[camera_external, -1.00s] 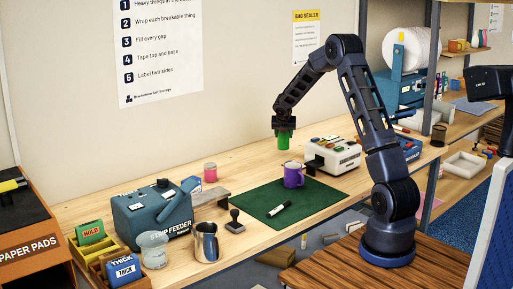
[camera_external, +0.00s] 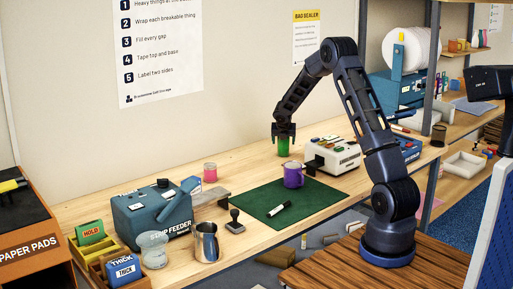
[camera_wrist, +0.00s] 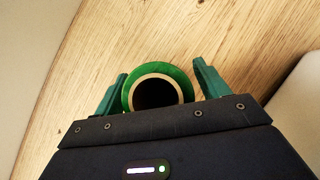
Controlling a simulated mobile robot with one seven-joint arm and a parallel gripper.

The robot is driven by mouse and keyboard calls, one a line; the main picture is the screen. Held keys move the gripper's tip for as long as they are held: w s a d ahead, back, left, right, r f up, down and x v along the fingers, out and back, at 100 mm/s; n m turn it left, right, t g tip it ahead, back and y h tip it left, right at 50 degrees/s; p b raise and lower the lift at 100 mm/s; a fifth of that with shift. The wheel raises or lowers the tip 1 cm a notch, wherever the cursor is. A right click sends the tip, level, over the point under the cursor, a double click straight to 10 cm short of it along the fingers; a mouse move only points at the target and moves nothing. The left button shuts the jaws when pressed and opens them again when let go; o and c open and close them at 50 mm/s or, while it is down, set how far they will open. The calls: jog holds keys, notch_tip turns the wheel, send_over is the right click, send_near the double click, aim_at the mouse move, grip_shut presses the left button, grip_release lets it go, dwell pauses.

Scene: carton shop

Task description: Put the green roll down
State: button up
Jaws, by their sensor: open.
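The green roll (camera_external: 283,147) stands upright on the bare wood of the bench, behind the green mat and left of the white machine. In the wrist view I look down into the roll (camera_wrist: 182,76), with its pale core and dark hole. My gripper (camera_external: 284,142) is open around its upper part. In the wrist view the green fingers of my gripper (camera_wrist: 161,72) stand on either side of it. A gap shows at the right finger; the left finger is very close, and I cannot tell whether it touches.
The white machine (camera_external: 333,156) is close right of the roll. The wall is behind.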

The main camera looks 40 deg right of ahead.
jog(key=shift+s+a+r, duration=0.1)
jog(key=shift+a+r, duration=0.05)
jog(key=shift+r, duration=0.3)
jog(key=s+a+r+m, duration=0.3)
jog(key=s+a+r, duration=0.3)
jog(key=r, duration=0.4)
jog(key=s+a+r+m, duration=0.3)
jog(key=s+r, duration=0.5)
jog(key=r, duration=0.1)
jog(key=s+a+r+m, duration=0.3)
jog(key=s+r, duration=0.1)
jog(key=s, duration=0.2)
jog(key=s+a+r+m, duration=0.3)
jog(key=s+m, duration=0.1)
jog(key=s, duration=0.3)
jog(key=s+a+m+y, duration=0.1)
jog(key=s+a+m, duration=0.2)
jog(key=s, duration=0.6)
jog(key=s+a+m+y, duration=0.2)
jog(key=s+a+m, duration=0.2)
jog(key=s, duration=0.6)
jog(key=s+a+m+y, duration=0.1)
jog(key=s+a+m, duration=0.2)
jog(key=s+m, duration=0.4)
jog(key=s, duration=0.2)
jog(key=shift+s+a+y, duration=0.3)
